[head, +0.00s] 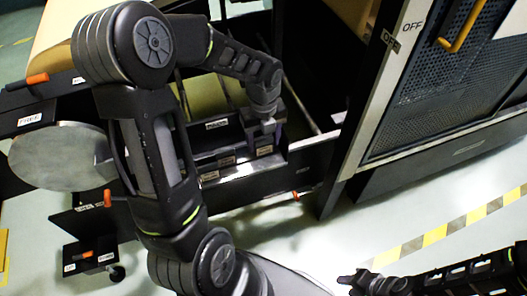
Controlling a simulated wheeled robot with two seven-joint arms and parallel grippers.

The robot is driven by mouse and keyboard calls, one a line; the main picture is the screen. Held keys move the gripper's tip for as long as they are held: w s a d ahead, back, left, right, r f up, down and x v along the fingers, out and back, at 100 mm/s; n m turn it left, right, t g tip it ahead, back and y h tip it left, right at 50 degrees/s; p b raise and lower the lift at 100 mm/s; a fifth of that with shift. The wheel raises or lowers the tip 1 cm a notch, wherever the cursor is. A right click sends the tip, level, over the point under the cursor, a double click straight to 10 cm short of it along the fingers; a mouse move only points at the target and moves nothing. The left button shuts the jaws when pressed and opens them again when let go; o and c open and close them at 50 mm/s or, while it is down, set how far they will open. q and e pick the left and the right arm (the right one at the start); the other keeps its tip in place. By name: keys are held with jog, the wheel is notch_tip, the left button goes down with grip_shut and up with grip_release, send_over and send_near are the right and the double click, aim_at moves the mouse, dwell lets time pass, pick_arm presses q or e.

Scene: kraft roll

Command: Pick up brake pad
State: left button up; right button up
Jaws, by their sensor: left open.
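My left arm reaches over the machine, and its gripper (268,125) points down at the right end of a black labelled holder (218,140). The left gripper is open; its fingertips are small and partly hidden among the dark parts. I cannot make out a brake pad for certain; it may be hidden by the gripper or lost against the black holder. My right gripper (352,281) is low at the right, well away from the holder, and whether it is open or shut is unclear.
A grey metal disc (62,156) and orange-tipped handles (37,79) are at the left. A tan roll (75,22) is at the upper left. A cabinet with a mesh panel (430,75) stands at the right.

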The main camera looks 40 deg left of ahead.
pick_arm(q)
notch_tip(320, 180, down, 2)
jog(key=shift+f+b, duration=0.1)
jog(key=shift+b, duration=0.4)
pick_arm(e)
jog(key=shift+f, duration=0.95)
pick_arm(q)
jog(key=shift+c, duration=0.2)
jog(key=c, duration=1.1)
